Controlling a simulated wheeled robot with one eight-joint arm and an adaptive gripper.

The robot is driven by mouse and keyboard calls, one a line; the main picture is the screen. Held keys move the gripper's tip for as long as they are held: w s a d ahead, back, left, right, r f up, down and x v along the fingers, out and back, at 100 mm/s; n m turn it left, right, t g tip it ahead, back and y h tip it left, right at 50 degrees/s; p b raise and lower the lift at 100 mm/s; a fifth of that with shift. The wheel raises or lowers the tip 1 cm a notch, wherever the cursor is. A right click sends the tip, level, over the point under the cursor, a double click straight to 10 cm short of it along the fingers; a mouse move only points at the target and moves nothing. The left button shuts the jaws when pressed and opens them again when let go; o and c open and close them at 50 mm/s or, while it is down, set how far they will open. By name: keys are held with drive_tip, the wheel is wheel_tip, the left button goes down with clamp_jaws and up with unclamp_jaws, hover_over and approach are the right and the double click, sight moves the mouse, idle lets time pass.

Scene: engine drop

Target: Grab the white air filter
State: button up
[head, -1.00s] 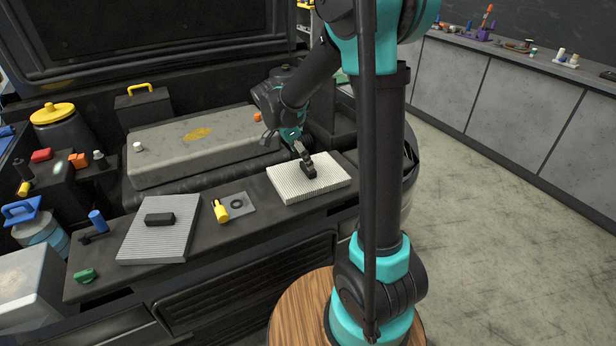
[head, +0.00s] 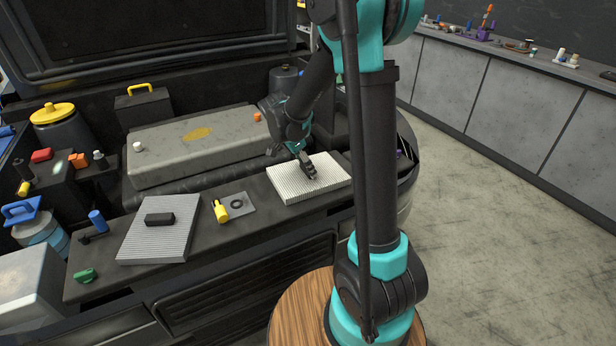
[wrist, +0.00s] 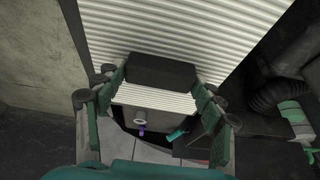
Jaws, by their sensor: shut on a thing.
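The white air filter (head: 332,174) is a ridged white slab lying at the right end of the dark front ledge. In the wrist view the filter (wrist: 190,28) fills the upper part, with its black block handle (wrist: 160,72) between my fingers. My gripper (head: 309,170) reaches down over the middle of the filter and is shut on the handle; it also shows in the wrist view (wrist: 158,92). The fingers mostly hide the handle in the head view. The filter looks flat on the ledge.
A grey ridged filter (head: 148,240) with a black handle lies at the left of the ledge (head: 225,250). A grey engine cover (head: 190,150) stands behind.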

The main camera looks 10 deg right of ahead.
drive_tip(key=shift+c, duration=0.9)
